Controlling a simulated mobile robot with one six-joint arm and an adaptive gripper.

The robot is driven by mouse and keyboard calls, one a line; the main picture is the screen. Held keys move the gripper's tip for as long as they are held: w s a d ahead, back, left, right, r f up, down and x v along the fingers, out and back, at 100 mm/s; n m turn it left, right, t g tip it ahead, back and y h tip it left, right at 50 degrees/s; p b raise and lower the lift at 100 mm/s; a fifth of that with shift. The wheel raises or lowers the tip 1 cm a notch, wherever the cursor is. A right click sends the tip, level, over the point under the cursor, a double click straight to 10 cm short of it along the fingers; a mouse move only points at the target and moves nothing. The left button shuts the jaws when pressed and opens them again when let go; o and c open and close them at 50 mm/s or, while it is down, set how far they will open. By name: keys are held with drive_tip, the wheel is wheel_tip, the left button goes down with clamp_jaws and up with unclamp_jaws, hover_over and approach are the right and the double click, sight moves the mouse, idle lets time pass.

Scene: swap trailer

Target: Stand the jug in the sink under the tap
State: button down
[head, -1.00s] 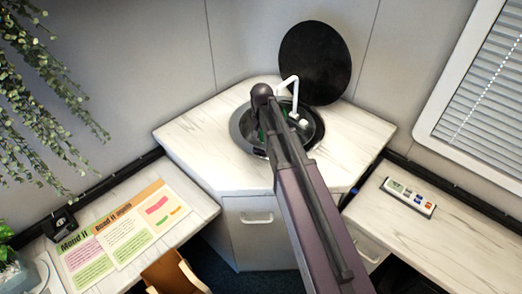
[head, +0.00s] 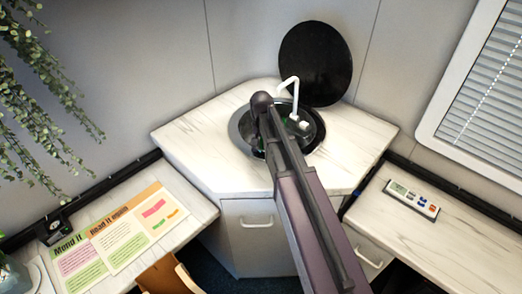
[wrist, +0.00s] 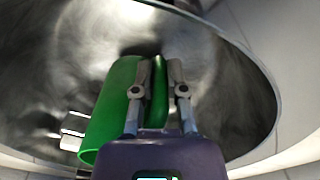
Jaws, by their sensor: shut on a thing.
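The round metal sink (head: 238,131) is set in the white corner counter. The white tap (head: 291,84) rises at its back edge and bends over the bowl. In the wrist view, the green jug (wrist: 108,115) is inside the sink (wrist: 235,95), with its rim toward the lower left. My gripper (wrist: 159,68) is shut on the jug, with one finger on each side of its green handle. In the head view my arm hides the gripper and nearly all of the jug. I cannot tell whether the jug touches the sink floor.
A round black lid (head: 315,64) stands open behind the sink. The counter (head: 195,135) around the bowl is clear. A remote control (head: 413,199) lies on the right-hand top, and printed sheets (head: 128,225) lie on the left one. A plant (head: 40,85) hangs at left.

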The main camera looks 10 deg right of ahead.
drive_tip(key=shift+f+b, duration=0.7)
drive_tip(key=shift+f, duration=0.35)
drive_tip(key=shift+f, duration=0.1)
drive_tip(key=c, duration=0.7)
unclamp_jaws()
wheel_tip(320, 180, up, 12)
drive_tip(key=p, duration=1.2)
drive_tip(key=shift+s, duration=0.1)
drive_tip(key=s+d+n, duration=0.1)
drive_tip(key=s, duration=0.5)
drive_tip(key=s+d+n, duration=0.1)
drive_tip(key=s, duration=0.5)
drive_tip(key=s+d+n, duration=0.1)
drive_tip(key=s+n, duration=0.1)
drive_tip(key=s, duration=0.4)
drive_tip(key=shift+s, duration=0.25)
